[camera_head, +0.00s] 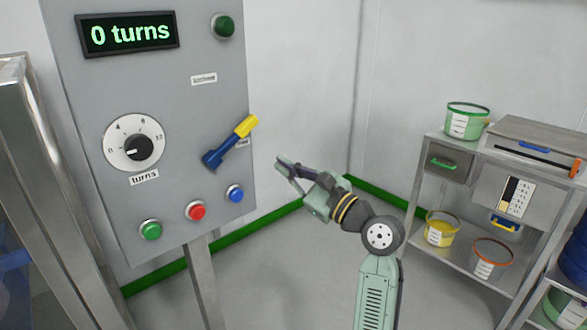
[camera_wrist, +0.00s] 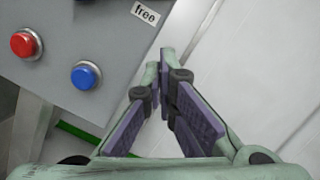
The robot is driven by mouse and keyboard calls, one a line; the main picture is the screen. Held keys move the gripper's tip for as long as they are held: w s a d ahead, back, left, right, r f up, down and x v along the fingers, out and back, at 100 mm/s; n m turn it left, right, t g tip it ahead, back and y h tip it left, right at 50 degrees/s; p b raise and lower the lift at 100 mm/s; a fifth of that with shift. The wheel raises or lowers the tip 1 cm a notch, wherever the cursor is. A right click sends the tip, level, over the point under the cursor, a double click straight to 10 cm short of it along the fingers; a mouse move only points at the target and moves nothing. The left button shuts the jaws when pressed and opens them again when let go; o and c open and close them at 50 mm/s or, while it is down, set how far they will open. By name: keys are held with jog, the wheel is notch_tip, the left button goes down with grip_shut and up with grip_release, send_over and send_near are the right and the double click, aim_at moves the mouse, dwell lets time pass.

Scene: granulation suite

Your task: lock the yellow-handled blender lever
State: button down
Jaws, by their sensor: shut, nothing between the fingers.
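The blender lever (camera_head: 229,142) is on the right side of the grey control panel (camera_head: 85,100) in the head view. It has a blue arm and a yellow handle (camera_head: 246,125) that points up and to the right. A small label beside the handle is partly hidden. My gripper (camera_head: 279,165) is to the right of the lever and lower than the handle, apart from it, with its fingers toward the panel. In the wrist view my gripper (camera_wrist: 163,85) is shut with nothing in it.
The panel also has a "0 turns" display (camera_head: 129,33), a turns dial (camera_head: 134,142), a green button (camera_head: 150,229), a red button (camera_head: 195,211) and a blue button (camera_head: 235,193). A shelf (camera_head: 428,185) with tubs stands at the right. Floor between is clear.

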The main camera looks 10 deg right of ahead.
aim_at(249, 135)
jog(key=w+a+r+p, duration=0.1)
jog(key=a+r, duration=0.2)
jog(key=w+a+r+p, duration=0.1)
jog(key=a, duration=0.1)
jog(key=shift+w+a+r+p, duration=0.1)
jog(key=shift+w+r+p, duration=0.2)
jog(key=shift+r, duration=0.2)
jog(key=shift+a+r+n, duration=0.1)
jog(key=shift+n, duration=0.3)
